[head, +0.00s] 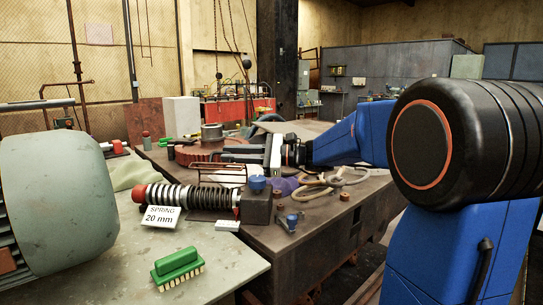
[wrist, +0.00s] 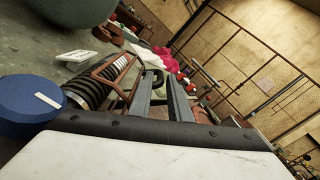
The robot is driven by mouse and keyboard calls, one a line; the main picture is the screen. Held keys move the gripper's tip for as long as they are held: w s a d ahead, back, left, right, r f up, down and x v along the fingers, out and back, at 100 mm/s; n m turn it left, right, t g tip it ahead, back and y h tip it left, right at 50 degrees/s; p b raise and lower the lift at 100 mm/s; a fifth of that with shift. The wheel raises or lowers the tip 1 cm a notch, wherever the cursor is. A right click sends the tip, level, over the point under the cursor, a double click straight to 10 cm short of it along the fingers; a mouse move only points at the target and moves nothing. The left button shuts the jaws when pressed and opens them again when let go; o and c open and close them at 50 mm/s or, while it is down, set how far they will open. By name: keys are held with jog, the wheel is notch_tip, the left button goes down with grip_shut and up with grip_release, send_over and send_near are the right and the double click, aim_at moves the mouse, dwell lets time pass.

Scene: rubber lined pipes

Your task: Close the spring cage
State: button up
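The spring cage (head: 219,166) is a rust-brown bar frame, standing raised above the right part of a dark coil spring (head: 180,197). The spring lies level between a red knob (head: 139,193) and a dark block (head: 257,208) with a blue cap (head: 257,183). My gripper (head: 222,151) is just behind the cage, its fingers pointing left. In the wrist view, the two grey fingers (wrist: 163,80) are apart with nothing seen held between them. The cage (wrist: 112,66) is close to the left finger there; I cannot tell whether they touch.
A "SPRING 20 mm" card (head: 160,217) stands before the spring. A green brush (head: 177,267) lies on the front table. A large grey-green rounded housing (head: 60,200) fills the left. Loose cables (head: 325,184) and small fittings (head: 291,221) lie right of the block.

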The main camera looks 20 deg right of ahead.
jog(key=v, duration=1.4)
